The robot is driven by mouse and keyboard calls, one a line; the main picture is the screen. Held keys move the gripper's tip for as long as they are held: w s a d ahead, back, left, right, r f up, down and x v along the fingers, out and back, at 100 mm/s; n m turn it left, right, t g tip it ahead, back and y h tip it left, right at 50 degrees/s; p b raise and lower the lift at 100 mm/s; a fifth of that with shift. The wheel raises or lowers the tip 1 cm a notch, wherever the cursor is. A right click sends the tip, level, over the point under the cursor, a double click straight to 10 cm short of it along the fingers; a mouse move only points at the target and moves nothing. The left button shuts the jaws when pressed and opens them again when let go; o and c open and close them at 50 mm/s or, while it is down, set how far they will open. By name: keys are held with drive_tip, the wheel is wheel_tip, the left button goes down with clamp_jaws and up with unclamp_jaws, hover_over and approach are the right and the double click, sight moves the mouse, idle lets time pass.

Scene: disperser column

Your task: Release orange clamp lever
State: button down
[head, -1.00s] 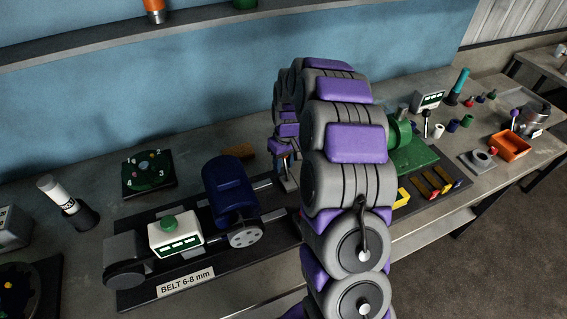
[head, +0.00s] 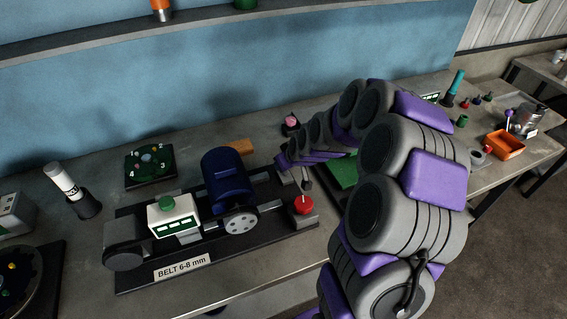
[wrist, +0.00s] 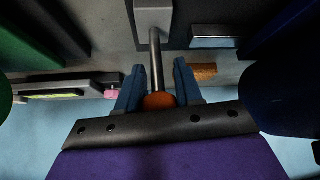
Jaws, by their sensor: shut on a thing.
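The orange clamp lever shows in the wrist view as an orange ball knob (wrist: 158,101) on a thin metal rod. The rod runs up to a grey block (wrist: 152,18). My gripper (wrist: 158,78) has its two blue fingers on either side of the knob and is shut on it. In the head view my gripper (head: 284,161) is at the right end of the belt rig, near the blue motor (head: 228,178). The knob is hidden there behind my arm.
A red knob (head: 303,205) stands on the rig's right end, close below my gripper. An orange-brown block (head: 241,146) lies behind the motor, and a small pink-topped item (head: 291,121) behind my gripper. A shelf (head: 200,38) runs above the bench.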

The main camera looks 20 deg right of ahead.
drive_tip(key=shift+s+a+f+t+b, duration=0.1)
drive_tip(key=shift+s+f+t+b, duration=0.25)
drive_tip(key=shift+s+t, duration=0.2)
drive_tip(key=c, duration=0.8)
unclamp_jaws()
drive_tip(key=shift+w+r, duration=0.1)
drive_tip(key=shift+r, duration=0.1)
drive_tip(key=shift+d+r, duration=0.2)
drive_tip(key=p+v, duration=0.1)
drive_tip(key=v, duration=0.7)
drive_tip(key=p+v, duration=0.1)
drive_tip(key=v, duration=0.7)
drive_tip(key=shift+s+d+p, duration=0.1)
drive_tip(key=shift+s+p, duration=0.3)
drive_tip(key=shift+s, duration=0.1)
drive_tip(key=shift+c, duration=0.5)
